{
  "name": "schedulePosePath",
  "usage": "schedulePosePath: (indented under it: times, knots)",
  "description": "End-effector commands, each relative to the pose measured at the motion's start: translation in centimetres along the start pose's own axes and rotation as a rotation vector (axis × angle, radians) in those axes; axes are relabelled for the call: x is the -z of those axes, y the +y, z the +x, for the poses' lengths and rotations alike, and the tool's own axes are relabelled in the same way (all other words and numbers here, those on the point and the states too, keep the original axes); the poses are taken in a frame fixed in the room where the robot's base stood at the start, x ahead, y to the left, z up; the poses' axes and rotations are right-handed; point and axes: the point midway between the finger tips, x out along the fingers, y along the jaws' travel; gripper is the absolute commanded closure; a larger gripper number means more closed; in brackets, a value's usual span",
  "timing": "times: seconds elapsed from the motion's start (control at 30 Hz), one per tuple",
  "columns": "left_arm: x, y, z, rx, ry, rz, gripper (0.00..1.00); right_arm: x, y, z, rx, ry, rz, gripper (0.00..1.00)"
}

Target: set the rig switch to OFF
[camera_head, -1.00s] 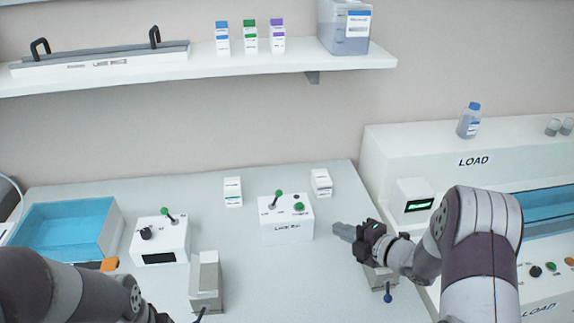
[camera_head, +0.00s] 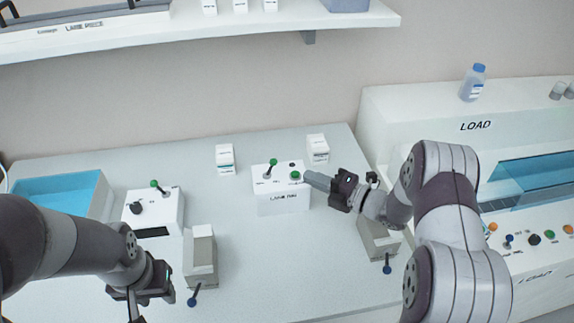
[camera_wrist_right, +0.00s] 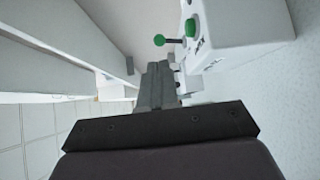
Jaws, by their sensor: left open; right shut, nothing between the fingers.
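The rig is a white box (camera_head: 283,199) in the middle of the bench, with a lettered front that seems to read LANE RIG. Its switch, a lever with a green knob (camera_head: 273,162), stands on top at the left, leaning slightly right. A green button (camera_head: 295,175) is on top at the right. My right gripper (camera_head: 308,178) is shut and empty, its tips just right of the button. In the right wrist view the green knob (camera_wrist_right: 159,40) shows beyond the fingers (camera_wrist_right: 157,72). My left gripper (camera_head: 140,306) is at the lower left, away from the rig; its fingertips are partly cut off.
Another white box (camera_head: 155,210) with a green-knobbed lever stands left, near a blue basin (camera_head: 62,194). Small cartons (camera_head: 225,158) (camera_head: 317,148) stand behind the rig. Grey-white blocks with blue-knobbed levers (camera_head: 201,255) (camera_head: 380,238) stand in front. The LOAD machine (camera_head: 430,115) is at right.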

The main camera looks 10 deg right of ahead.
Motion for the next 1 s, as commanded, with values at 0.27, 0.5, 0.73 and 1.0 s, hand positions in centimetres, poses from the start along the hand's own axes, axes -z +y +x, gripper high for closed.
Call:
schedulePosePath:
  times: [0.27,0.5,0.73,1.0]
  knots:
    - [0.1,0.0,-1.1,0.000,0.000,0.000,0.57,0.0,0.2,5.7,0.000,0.002,-0.001,1.00]
    - [0.2,0.0,-1.5,0.000,0.000,0.000,0.57,0.0,0.1,8.0,-0.001,-0.001,0.000,1.00]
    - [0.2,0.0,-1.5,0.000,0.000,0.000,0.57,0.0,0.0,8.2,0.000,-0.002,0.000,1.00]
    - [0.2,0.0,-1.5,0.000,0.000,0.000,0.57,0.0,0.1,8.3,0.008,-0.001,-0.009,1.00]
